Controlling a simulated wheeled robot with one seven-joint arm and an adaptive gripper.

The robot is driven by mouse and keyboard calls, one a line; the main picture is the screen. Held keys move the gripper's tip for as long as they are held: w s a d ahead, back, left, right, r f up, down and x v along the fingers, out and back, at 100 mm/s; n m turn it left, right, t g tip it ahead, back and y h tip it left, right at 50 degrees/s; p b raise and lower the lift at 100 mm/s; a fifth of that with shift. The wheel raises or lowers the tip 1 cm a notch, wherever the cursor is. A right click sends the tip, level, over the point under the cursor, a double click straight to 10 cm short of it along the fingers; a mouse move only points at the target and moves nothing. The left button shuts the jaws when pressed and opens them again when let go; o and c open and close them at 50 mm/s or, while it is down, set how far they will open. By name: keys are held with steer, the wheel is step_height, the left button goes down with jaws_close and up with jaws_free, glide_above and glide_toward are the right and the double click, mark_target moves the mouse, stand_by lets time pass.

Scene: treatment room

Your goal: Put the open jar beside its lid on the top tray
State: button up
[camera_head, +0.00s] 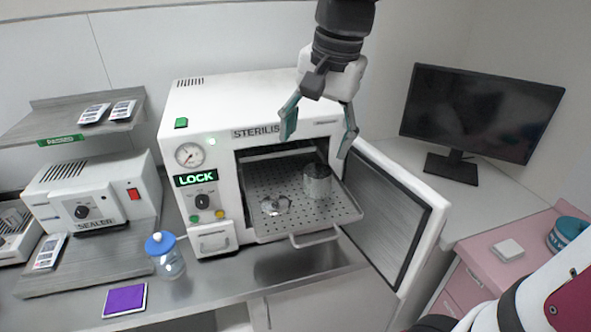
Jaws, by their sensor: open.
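A metal jar (317,183) stands upright at the right of the perforated tray (335,212), which is pulled partly out of the sterilizer. Its metal lid (275,205), with a small knob, lies on the same tray to the left of the jar, apart from it. My gripper (318,135) is open and empty, pointing down, above the jar in the picture, with its fingers spread in front of the sterilizer's top front edge. Whether the jar holds anything is too small to tell.
The sterilizer (245,100) has its door (395,215) swung open to the right. A clear jar with a blue lid (166,255) and a purple pad (125,299) lie on the counter at left. A sealer (95,200) stands further left, a monitor (480,112) at right.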

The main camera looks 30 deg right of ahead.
steer(key=s+a+f+n+t, duration=0.1)
steer(key=s+a+n+t, duration=0.2)
steer(key=s+a+n, duration=0.3)
steer(key=s+n, duration=0.4)
steer(key=s, duration=0.1)
steer(key=shift+s+a+f+n+h, duration=0.2)
steer(key=shift+a+f+n+h, duration=0.05)
steer(key=shift+f+n+h, duration=0.1)
steer(key=shift+w+f+b, duration=0.95)
steer(key=shift+w+b, duration=0.05)
steer(key=shift+w, duration=0.1)
steer(key=shift+c, duration=0.2)
